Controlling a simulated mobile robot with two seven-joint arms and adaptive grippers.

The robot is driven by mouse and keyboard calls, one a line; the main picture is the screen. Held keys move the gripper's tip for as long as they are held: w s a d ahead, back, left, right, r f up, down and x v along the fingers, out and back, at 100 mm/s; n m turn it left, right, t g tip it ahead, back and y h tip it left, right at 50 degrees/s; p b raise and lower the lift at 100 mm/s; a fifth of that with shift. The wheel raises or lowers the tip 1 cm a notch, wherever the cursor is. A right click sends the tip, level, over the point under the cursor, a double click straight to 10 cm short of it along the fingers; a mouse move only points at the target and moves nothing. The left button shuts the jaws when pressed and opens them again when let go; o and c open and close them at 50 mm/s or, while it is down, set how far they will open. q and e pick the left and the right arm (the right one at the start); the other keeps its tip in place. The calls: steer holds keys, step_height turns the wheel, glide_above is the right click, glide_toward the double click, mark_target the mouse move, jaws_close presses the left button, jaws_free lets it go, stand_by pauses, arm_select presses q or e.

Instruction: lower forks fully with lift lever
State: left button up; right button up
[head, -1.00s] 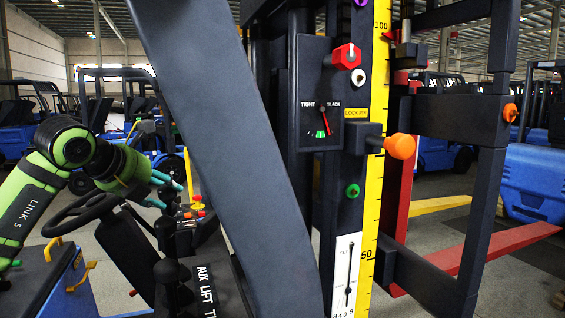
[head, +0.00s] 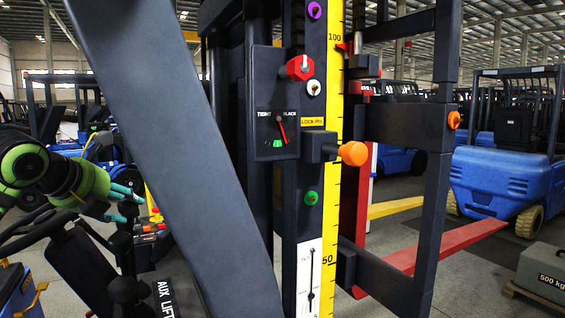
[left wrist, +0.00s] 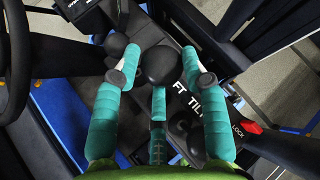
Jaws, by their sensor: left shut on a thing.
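My left gripper (head: 125,192) shows at the left of the head view, its teal fingers at a black lever knob. In the left wrist view, the fingers (left wrist: 160,68) close around the lift lever's round black knob (left wrist: 160,66), the middle one of the lever row. The LIFT label (head: 182,308) is partly cut off in the head view. The red fork (head: 445,246) and the yellow fork (head: 395,207) reach out to the right beyond the mast. The red fork appears low over the floor. My right gripper is not in view.
The yellow scale (head: 329,200) runs up the mast beside an orange lock-pin knob (head: 352,153) and the TIGHT/SLACK dial (head: 276,130). A wide dark beam (head: 175,150) crosses in front. A 500 kg block (head: 550,270) and a blue truck (head: 500,185) stand right.

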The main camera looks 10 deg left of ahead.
arm_select(q)
steer(key=w+d, duration=0.1)
steer(key=d, duration=0.1)
steer(key=w+d+p, duration=0.1)
steer(key=w, duration=0.1)
steer(key=w+d+f, duration=0.1)
steer(key=d, duration=0.1)
steer(key=shift+w+d, duration=0.25)
steer(key=shift+d, duration=0.05)
steer(key=shift+c, duration=0.2)
steer(key=shift+s+a+r, duration=0.1)
steer(key=shift+s+a, duration=0.1)
steer(key=shift+a, duration=0.15)
stand_by(2.0)
steer(key=shift+s+a, duration=0.2)
steer(key=shift+a, duration=0.05)
steer(key=s+a, duration=0.1)
steer(key=a, duration=0.1)
steer(key=s+a+b, duration=0.1)
steer(key=s, duration=0.1)
steer(key=s+a+r, duration=0.1)
steer(key=a, duration=0.1)
steer(key=shift+s+a, duration=0.25)
steer(key=shift+a, duration=0.05)
steer(key=shift+s+a+r, duration=0.1)
steer(key=shift+a, duration=0.05)
steer(key=shift+r, duration=0.1)
